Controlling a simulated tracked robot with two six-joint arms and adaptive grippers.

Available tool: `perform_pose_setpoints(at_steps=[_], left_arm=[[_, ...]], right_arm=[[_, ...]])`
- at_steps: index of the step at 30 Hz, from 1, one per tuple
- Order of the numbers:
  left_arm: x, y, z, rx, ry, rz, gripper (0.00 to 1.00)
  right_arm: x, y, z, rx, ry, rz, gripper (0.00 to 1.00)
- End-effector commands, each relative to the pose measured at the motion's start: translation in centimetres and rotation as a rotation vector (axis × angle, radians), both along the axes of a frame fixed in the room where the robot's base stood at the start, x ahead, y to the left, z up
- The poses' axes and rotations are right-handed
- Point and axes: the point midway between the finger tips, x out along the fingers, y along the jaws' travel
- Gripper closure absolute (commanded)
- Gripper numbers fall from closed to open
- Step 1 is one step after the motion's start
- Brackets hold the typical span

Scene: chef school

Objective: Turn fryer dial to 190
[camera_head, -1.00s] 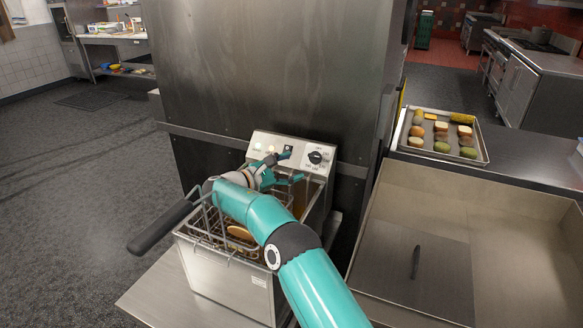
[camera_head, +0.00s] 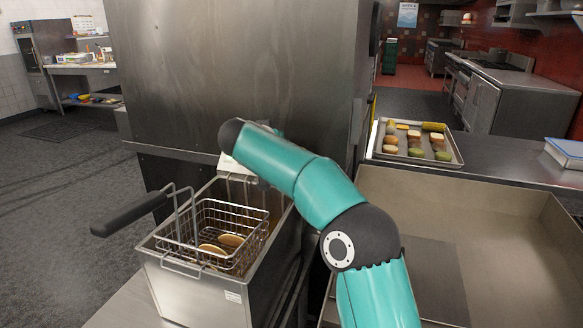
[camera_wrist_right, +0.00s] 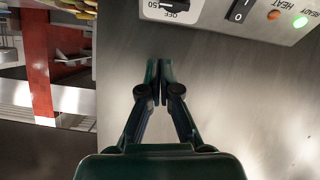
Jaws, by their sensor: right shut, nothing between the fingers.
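The fryer (camera_head: 195,292) stands left of centre in the head view. Its dial (camera_wrist_right: 168,4) is a black knob at the top edge of the right wrist view, partly cut off, with OFF and a number ending in 50 beside it. I cannot read its full setting. My right gripper (camera_wrist_right: 159,68) is shut and empty, its tips a little below the dial in that picture and apart from it. In the head view my right arm hides the dial, most of the control panel (camera_head: 228,164) and the gripper. My left gripper is not in view.
A wire basket (camera_head: 183,240) with a black handle sits in the fryer, holding brown food pieces. A black switch (camera_wrist_right: 240,9), orange HEAT light and lit green READY light share the panel. A food tray (camera_head: 456,156) and a steel basin (camera_head: 515,240) are at right.

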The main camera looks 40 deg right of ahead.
Motion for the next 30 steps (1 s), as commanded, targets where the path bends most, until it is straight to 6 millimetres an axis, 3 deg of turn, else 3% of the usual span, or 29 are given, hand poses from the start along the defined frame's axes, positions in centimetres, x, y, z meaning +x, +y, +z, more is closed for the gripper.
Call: perform_pose_setpoints(at_steps=[4,11,21,27,30], left_arm=[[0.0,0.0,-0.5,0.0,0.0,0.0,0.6],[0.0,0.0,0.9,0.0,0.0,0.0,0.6],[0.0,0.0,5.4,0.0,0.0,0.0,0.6],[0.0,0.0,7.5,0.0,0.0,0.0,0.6],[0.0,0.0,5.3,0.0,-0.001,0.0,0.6]], right_arm=[[-0.4,-0.1,0.6,0.072,-0.135,-0.032,1.0],[0.3,-1.6,0.2,0.082,-0.152,-0.041,1.0],[2.7,-6.4,-2.0,0.082,-0.15,-0.041,1.0],[3.7,-8.2,-3.0,0.082,-0.151,-0.04,1.0],[3.4,-7.5,-4.7,0.081,-0.152,-0.036,1.0]])
